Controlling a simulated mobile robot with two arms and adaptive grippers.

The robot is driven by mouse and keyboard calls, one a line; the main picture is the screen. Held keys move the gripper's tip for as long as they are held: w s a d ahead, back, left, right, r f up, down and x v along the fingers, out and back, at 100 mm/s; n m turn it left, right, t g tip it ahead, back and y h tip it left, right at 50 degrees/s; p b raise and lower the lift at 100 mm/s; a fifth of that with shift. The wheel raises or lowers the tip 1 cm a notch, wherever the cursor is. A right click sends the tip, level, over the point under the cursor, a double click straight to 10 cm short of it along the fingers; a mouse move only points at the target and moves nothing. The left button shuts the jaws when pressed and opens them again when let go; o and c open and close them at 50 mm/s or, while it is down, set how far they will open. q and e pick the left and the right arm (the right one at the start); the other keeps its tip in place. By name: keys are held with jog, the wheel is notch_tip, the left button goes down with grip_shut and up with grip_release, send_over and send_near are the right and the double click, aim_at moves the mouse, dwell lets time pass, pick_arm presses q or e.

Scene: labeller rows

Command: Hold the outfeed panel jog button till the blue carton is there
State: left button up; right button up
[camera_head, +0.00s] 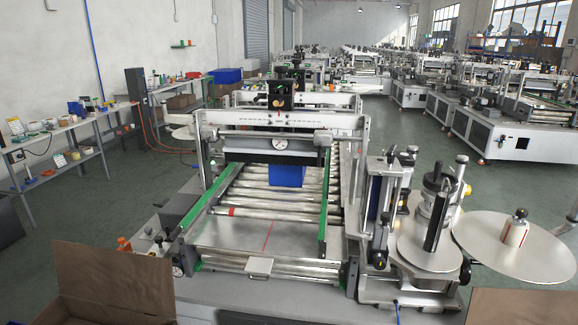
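The blue carton (287,175) sits on the roller conveyor (270,209) of the nearest labeller, under or just in front of the cross beam with a round dial (279,143). Rollers show between it and the bare metal plate (240,238) at the near end. A red line (267,236) crosses that plate, apart from the carton. I cannot make out a panel or button that is clearly the outfeed jog button. Small orange and white parts (124,244) show at the machine's left near corner, too small to tell. Neither of my grippers is in view.
An open brown cardboard box (122,278) stands at the near left, and a brown cardboard surface (520,306) at the near right. Label reels (515,252) jut out on the right. A bench with small items (68,145) lines the left wall. Green floor (75,190) is free between.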

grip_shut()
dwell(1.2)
